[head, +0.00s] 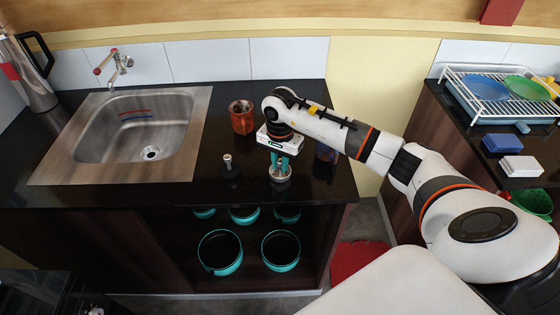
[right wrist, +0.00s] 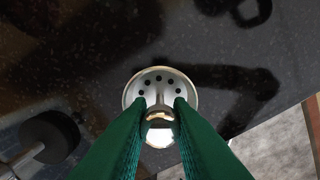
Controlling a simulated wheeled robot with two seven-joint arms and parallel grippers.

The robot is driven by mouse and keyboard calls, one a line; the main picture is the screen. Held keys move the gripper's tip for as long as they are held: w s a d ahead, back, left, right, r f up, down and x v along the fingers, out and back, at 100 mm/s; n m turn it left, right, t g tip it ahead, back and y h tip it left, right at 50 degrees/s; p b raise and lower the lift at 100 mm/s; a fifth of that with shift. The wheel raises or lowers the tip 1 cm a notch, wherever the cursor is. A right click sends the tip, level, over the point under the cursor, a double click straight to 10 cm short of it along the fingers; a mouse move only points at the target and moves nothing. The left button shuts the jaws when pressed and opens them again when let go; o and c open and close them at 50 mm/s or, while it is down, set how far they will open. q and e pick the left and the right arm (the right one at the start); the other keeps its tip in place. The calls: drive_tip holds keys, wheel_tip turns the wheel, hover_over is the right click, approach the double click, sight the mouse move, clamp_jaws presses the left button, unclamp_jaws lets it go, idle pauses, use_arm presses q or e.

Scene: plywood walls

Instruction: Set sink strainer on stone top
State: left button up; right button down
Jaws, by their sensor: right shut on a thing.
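The sink strainer (head: 280,175) is a small round metal cup with holes and a central knob. It is at the black stone top (head: 215,180), right of the sink. My right gripper (head: 279,163) points down over it, and its green fingers are shut on the strainer's knob. In the right wrist view the strainer (right wrist: 161,84) sits between the fingertips (right wrist: 160,110), over the dark speckled top. I cannot tell whether its base touches the stone. My left gripper is not in view.
A dark plunger-like item with a pale handle (head: 228,163) stands close left of the strainer. A rusty-orange mug (head: 241,117) is behind, and a dark blue mug (head: 325,152) is at right, partly hidden by my arm. The steel sink (head: 190,160) is left; the counter's front edge is near.

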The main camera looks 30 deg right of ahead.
sight(280, 161)
drive_tip(key=c, duration=1.8)
unclamp_jaws()
drive_tip(key=shift+f, duration=0.15)
drive_tip(key=o, duration=0.5)
drive_tip(key=shift+r, duration=0.3)
wheel_tip(280, 161, up, 12)
drive_tip(key=b, duration=0.3)
drive_tip(key=shift+f, duration=0.1)
